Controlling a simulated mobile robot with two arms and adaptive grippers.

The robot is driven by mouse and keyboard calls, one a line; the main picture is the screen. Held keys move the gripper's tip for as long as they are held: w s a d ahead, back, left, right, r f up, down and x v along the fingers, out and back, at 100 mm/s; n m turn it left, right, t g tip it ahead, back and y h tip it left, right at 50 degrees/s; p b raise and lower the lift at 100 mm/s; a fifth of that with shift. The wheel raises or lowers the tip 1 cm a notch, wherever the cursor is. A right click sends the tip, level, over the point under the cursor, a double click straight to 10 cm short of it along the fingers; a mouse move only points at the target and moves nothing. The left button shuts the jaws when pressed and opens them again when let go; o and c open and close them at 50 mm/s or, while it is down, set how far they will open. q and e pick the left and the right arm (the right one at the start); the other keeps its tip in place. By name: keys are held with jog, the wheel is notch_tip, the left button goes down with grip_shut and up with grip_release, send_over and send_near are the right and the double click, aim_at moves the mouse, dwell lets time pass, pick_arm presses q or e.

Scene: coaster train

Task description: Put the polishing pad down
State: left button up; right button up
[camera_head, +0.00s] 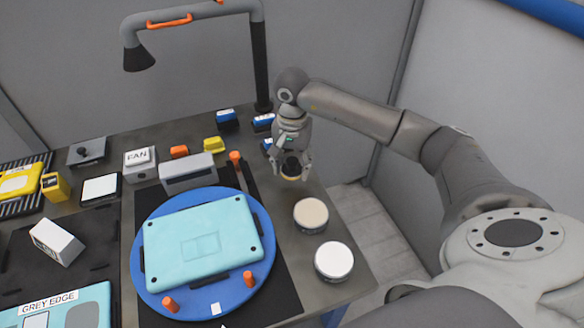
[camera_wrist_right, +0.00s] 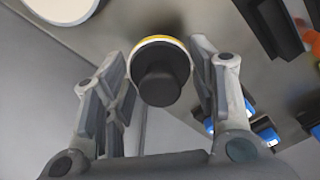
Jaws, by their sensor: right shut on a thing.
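The polishing pad (camera_head: 291,168) is a small round piece with a black knob and a yellow rim. My right gripper (camera_head: 292,174) points down over the table's right part, behind the cream-topped round tub, and is shut on the pad. In the right wrist view the pad's black knob (camera_wrist_right: 162,82) sits between the two fingers (camera_wrist_right: 162,70). Whether the pad's underside touches the table cannot be told. My left gripper is not in view.
A cream-topped tub (camera_head: 310,215) and a white-topped tub (camera_head: 333,261) stand near the table's right edge. A blue turntable (camera_head: 150,279) bears a teal panel (camera_head: 202,240). Blue-and-white blocks (camera_head: 227,119) stand behind, near a lamp post (camera_head: 260,70).

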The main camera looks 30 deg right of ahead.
aim_at(292, 173)
jog(key=shift+w+d+f, duration=0.25)
jog(key=shift+w+f, duration=0.2)
jog(key=shift+f, duration=0.1)
notch_tip(292, 173, down, 3)
jog(key=shift+f+p, duration=0.1)
jog(key=shift+p, duration=0.4)
jog(key=shift+w, duration=0.1)
jog(key=shift+f, duration=0.2)
jog(key=o, duration=0.9)
jog(key=shift+r, duration=0.1)
